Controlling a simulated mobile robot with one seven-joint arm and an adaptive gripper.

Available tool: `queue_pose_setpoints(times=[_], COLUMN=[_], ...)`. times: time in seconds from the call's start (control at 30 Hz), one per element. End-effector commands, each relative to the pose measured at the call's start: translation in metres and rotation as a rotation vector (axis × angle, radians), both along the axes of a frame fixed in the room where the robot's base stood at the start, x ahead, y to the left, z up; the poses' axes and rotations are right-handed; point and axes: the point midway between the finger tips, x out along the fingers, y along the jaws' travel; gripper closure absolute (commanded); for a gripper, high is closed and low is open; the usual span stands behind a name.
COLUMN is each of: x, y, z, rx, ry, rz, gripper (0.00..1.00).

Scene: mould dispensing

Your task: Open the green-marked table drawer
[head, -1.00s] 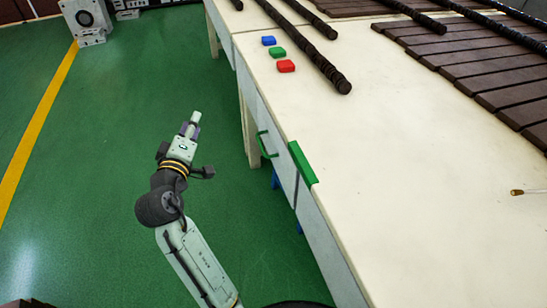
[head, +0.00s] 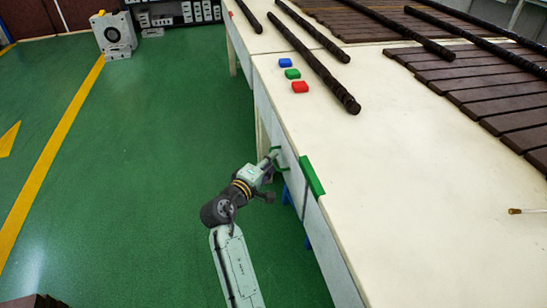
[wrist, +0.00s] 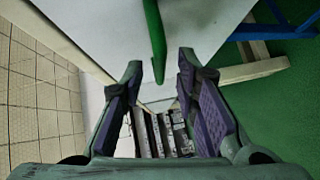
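The green-marked drawer (head: 291,174) is in the left side of the white table and looks shut. My gripper (head: 273,157) is at the handle, close to the drawer front. In the wrist view my gripper (wrist: 161,70) is open, with visible gaps between both fingers and the handle. In the head view the gripper partly hides the handle.
Blue supports show under the table.

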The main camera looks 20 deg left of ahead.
Motion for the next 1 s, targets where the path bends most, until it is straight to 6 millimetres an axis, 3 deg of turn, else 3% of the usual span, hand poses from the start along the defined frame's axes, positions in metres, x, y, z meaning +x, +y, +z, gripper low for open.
queue_pose_setpoints(times=[0.2, 0.5, 0.93, 1.0], x=[0.02, 0.022, 0.022, 0.022], y=[-0.003, -0.004, -0.004, -0.004], z=[-0.002, -0.003, -0.003, -0.003], rx=[0.0, 0.0, 0.0, 0.001], ry=[-0.001, -0.001, -0.001, -0.001], rz=[0.001, 0.001, 0.002, 0.002], gripper=[0.72, 0.72, 1.0, 1.0])
